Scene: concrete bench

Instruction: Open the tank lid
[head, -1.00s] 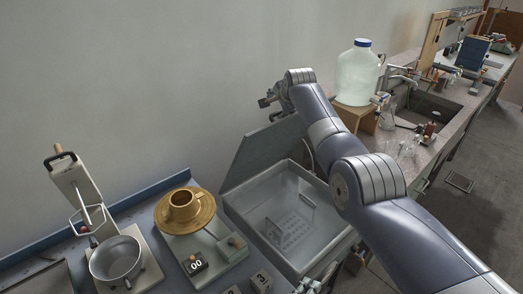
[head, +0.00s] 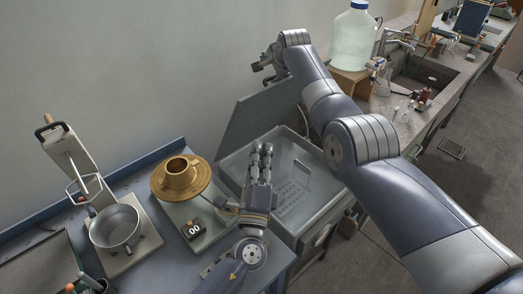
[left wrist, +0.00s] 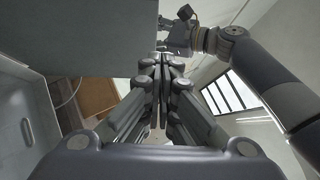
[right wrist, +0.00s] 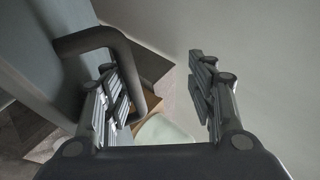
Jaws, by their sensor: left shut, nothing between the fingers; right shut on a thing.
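The tank lid (head: 262,116) is a grey panel raised steeply at the tank's back edge. It also shows in the left wrist view (left wrist: 85,38). The open tank (head: 322,168) is a pale basin with a perforated plate inside. My right gripper (head: 262,72) is at the lid's top; in the right wrist view (right wrist: 165,85) its fingers are around part of the dark looped lid handle (right wrist: 100,36). My left gripper (head: 262,148) is shut and empty, fingers pointing up in front of the lid, above the tank's left side.
A brass pot-shaped piece (head: 181,178) and a device with a metal pan (head: 116,228) stand left of the tank. A large bottle (head: 354,48), glassware and a sink (head: 422,75) lie to the right. A wall rises behind the lid.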

